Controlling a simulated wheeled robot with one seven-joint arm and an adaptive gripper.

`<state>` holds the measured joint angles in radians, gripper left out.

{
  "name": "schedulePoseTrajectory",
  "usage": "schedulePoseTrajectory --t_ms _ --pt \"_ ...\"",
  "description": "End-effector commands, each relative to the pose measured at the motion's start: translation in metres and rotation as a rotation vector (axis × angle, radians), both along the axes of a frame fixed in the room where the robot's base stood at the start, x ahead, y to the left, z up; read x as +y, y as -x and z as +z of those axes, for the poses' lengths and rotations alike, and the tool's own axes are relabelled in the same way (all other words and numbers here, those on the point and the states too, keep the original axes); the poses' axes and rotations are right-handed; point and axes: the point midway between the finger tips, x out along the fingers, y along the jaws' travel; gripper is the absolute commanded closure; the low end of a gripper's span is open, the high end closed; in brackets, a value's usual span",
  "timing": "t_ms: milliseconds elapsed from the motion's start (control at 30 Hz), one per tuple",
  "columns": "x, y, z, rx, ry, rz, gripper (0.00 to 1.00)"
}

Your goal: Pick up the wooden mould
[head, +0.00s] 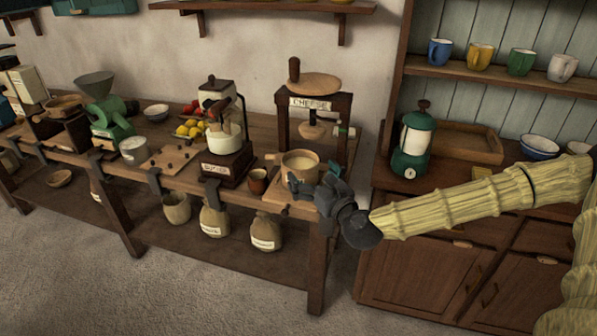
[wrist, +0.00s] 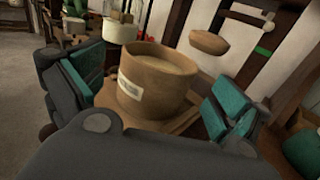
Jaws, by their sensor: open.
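The wooden mould (head: 299,163) is a round, light-brown tub with a pale top and a small label. It stands upright on a wooden board (head: 268,193) at the front of the cheese press (head: 312,106). In the wrist view the mould (wrist: 152,82) sits between the two teal-padded fingers of my gripper (wrist: 146,98). The fingers are open, with one on each side of it and visible gaps. In the head view my gripper (head: 316,186) is at the bench's right front corner, partly in front of the mould's lower right side.
The press's round plunger (wrist: 211,41) hangs behind the mould. A small brown cup (head: 258,181) stands close to its left, with a labelled machine (head: 222,155) beyond. The floor (head: 190,290) in front is clear.

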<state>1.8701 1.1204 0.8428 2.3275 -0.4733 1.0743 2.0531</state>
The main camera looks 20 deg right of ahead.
Motion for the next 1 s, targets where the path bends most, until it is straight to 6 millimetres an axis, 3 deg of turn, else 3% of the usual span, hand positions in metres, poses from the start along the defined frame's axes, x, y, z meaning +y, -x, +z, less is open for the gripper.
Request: schedulePoseTrajectory --t_ms 333,700,1000 --pt "0.007 -0.023 0.001 0.001 0.001 0.004 0.00" --pt "0.013 -0.064 -0.001 0.001 0.002 0.004 0.00" --pt "0.015 -0.068 -0.002 0.001 0.001 0.006 0.00"
